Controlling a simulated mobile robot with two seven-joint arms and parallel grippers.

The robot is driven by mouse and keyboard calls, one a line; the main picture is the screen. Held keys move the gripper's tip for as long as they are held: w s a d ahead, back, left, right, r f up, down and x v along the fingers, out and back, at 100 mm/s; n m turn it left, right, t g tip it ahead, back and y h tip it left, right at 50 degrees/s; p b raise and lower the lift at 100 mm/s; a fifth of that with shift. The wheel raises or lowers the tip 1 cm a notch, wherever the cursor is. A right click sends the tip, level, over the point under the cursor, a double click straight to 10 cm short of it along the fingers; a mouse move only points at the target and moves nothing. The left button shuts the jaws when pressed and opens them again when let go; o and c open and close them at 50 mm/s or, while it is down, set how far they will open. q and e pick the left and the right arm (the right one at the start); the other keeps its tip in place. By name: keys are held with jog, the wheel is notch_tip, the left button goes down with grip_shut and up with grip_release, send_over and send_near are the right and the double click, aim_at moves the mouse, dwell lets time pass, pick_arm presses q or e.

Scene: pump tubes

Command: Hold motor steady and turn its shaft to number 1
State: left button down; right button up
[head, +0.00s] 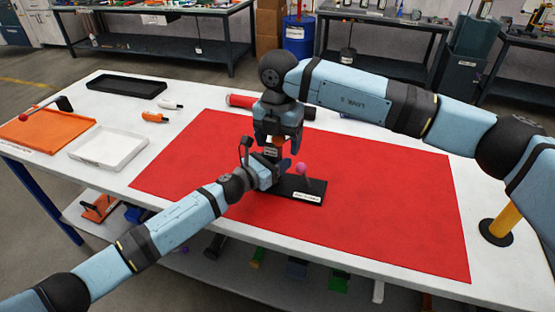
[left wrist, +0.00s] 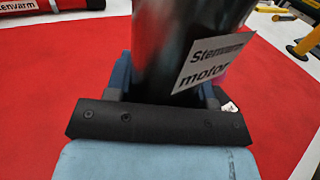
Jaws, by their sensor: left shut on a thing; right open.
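The motor (left wrist: 170,45) is a dark upright cylinder with a white label reading "Stenvarm motor", seen close up in the left wrist view. My left gripper (head: 272,173) is shut on its side; its fingers show on both sides of the motor in the left wrist view (left wrist: 165,82). In the head view the motor is mostly hidden by my grippers. My right gripper (head: 274,141) points down, open, directly above the motor. Its fingertips are close to the top end, where the shaft and any numbers are too small or hidden to read.
A black base plate (head: 312,196) with a pink ball (head: 301,169) on a stem lies right beside the motor on the red mat (head: 390,210). A red roll (head: 240,101) lies behind. White (head: 107,164), black (head: 127,80) and orange (head: 62,138) trays stand left. The right mat is clear.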

jog(key=shift+r, duration=3.5)
pick_arm(q)
jog(key=shift+c, duration=2)
grip_release()
